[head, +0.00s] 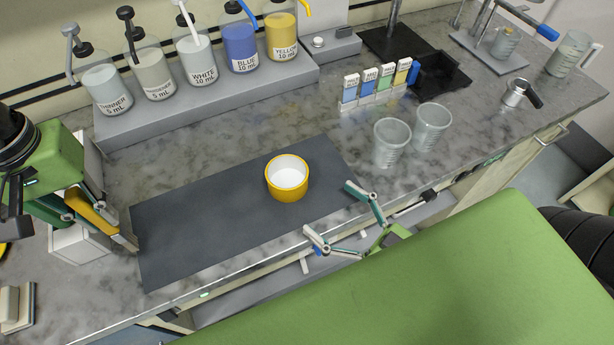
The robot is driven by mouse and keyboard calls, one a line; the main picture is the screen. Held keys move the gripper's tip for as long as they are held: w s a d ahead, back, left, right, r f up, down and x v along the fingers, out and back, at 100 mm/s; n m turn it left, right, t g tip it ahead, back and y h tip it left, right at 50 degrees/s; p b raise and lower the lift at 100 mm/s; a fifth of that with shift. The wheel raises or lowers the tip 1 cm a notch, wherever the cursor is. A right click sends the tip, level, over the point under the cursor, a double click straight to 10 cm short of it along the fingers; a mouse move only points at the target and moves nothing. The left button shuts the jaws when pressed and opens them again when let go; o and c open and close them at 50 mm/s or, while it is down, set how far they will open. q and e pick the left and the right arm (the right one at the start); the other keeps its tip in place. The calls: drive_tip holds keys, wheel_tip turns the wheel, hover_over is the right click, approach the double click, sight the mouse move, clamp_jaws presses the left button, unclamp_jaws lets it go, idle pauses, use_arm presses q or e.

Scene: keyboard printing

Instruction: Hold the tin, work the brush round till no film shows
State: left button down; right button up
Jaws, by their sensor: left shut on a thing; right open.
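A yellow round tin (270,184) stands upright on the dark mat (215,220); its inside looks white, and whether film coats it I cannot tell. My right gripper (329,208) is open and empty, just right of and nearer than the tin, its fingers spread and apart from it. My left gripper (120,236) is at the mat's left edge, away from the tin. It is shut on a narrow orange-yellow thing (90,212), partly hidden by the gripper; I cannot tell for sure if it is the brush.
Several pump bottles (195,60) stand on a grey step at the back. Two clear beakers (391,145) stand right of the mat. A rack of small labelled bottles (375,88) and a black tray (440,75) lie behind them. A white box (78,244) sits under my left gripper.

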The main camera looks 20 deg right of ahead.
sight(303, 188)
use_arm(q)
drive_tip(key=shift+s+d+r+p, duration=0.1)
drive_tip(key=shift+s+r+p, duration=0.05)
drive_tip(key=shift+r+p, duration=0.75)
use_arm(e)
drive_tip(key=x, duration=1)
drive_tip(key=shift+w+a, duration=0.1)
drive_tip(key=shift+w, duration=0.1)
drive_tip(key=c, duration=1.7)
